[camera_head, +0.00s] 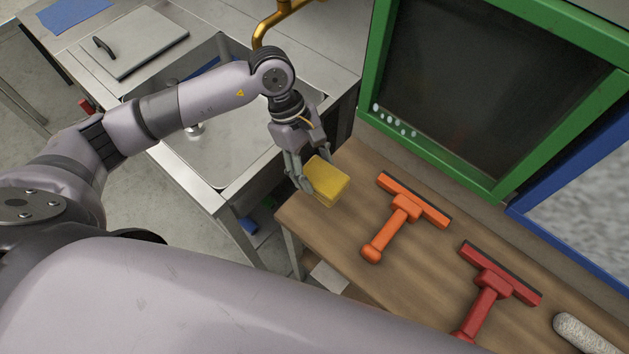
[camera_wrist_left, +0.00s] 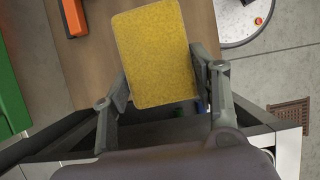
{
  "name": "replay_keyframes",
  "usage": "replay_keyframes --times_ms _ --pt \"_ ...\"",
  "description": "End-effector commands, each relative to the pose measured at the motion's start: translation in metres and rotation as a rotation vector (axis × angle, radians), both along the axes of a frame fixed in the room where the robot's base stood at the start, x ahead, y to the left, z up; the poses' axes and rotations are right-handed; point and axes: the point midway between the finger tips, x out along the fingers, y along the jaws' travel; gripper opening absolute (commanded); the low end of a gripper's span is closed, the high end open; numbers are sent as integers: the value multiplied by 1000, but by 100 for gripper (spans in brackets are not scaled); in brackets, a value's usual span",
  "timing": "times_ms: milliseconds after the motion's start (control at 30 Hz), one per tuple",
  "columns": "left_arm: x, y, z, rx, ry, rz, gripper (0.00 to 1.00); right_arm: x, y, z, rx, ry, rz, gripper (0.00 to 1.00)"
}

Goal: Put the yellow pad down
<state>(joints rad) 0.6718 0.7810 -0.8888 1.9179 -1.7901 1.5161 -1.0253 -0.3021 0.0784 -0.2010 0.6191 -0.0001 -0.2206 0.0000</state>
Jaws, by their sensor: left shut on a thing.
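The yellow pad (camera_head: 326,179) is a thick rectangular block over the left end of the wooden table (camera_head: 345,222) in the head view. My left gripper (camera_head: 309,183) is shut on the yellow pad, with a finger along its side. In the left wrist view the pad (camera_wrist_left: 152,55) sits between the two fingers of the gripper (camera_wrist_left: 162,88), and wood shows behind it. I cannot tell whether the pad touches the tabletop. My right gripper is not in view.
An orange squeegee (camera_head: 404,212) and a red squeegee (camera_head: 490,287) lie on the table right of the pad. A white fuzzy roller (camera_head: 583,332) is farther right. A green-framed dark panel (camera_head: 470,90) stands behind. A metal sink (camera_head: 215,150) is left of the table.

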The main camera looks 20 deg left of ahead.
Motion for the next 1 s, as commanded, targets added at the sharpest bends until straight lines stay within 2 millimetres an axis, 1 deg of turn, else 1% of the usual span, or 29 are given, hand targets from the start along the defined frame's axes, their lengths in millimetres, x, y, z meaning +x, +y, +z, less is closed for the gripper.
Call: replay_keyframes --times_ms 33,100,333,533,633,867,967,1000 --pt "-1 -1 -9 -2 6 1 28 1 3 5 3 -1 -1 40" --pt "-1 -1 -21 -1 3 1 28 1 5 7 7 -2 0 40" --pt "0 -1 -43 -1 2 1 28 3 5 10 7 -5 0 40" --pt "0 -1 -72 -1 2 1 28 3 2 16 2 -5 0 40" --pt "0 -1 -79 -1 0 0 28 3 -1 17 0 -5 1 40" --pt "0 0 -79 0 -1 -1 28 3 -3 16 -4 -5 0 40" --pt "0 0 -82 0 -1 -1 28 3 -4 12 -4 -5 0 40" --pt "1 0 -82 0 -1 -1 55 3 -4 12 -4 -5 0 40"
